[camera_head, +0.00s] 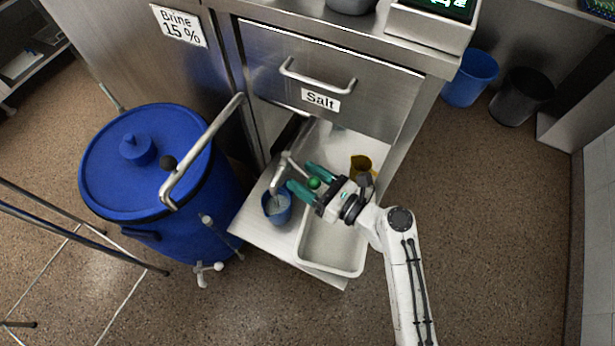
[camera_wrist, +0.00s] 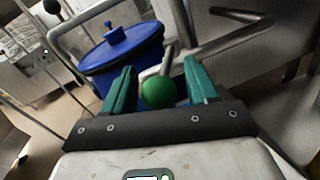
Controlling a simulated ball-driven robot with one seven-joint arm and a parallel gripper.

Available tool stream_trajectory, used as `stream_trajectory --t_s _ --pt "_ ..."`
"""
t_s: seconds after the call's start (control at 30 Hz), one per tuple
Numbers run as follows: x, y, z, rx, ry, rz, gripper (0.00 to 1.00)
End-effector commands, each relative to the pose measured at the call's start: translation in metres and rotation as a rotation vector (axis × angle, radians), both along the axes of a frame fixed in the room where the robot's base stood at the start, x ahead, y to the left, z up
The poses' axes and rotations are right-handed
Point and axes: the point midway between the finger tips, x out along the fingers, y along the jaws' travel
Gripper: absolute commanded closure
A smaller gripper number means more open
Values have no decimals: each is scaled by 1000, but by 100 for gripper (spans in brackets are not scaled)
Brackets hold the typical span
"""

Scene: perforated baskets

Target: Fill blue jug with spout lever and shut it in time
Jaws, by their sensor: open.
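The blue jug (camera_head: 277,210) stands upright on the shelf below the metal spout (camera_head: 276,184). Something pale shows inside it, but the level and any running stream are too small to tell. The lever's green ball knob (camera_head: 314,183) sits between the teal fingers of my gripper (camera_head: 300,176). In the wrist view, the green knob (camera_wrist: 158,92) lies between the two open fingers (camera_wrist: 158,68), with gaps on both sides.
A large blue lidded barrel (camera_head: 140,205) stands left of the shelf. A white tray (camera_head: 333,247) and a yellow-brown container (camera_head: 361,166) are right of the jug. The Salt drawer (camera_head: 330,75) is above.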

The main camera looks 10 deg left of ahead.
Motion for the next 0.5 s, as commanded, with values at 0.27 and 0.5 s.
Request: stream_trajectory --t_s 0.27,0.5 --pt "0 0 0 0 0 0 59" --pt "0 0 0 -1 -1 0 82"
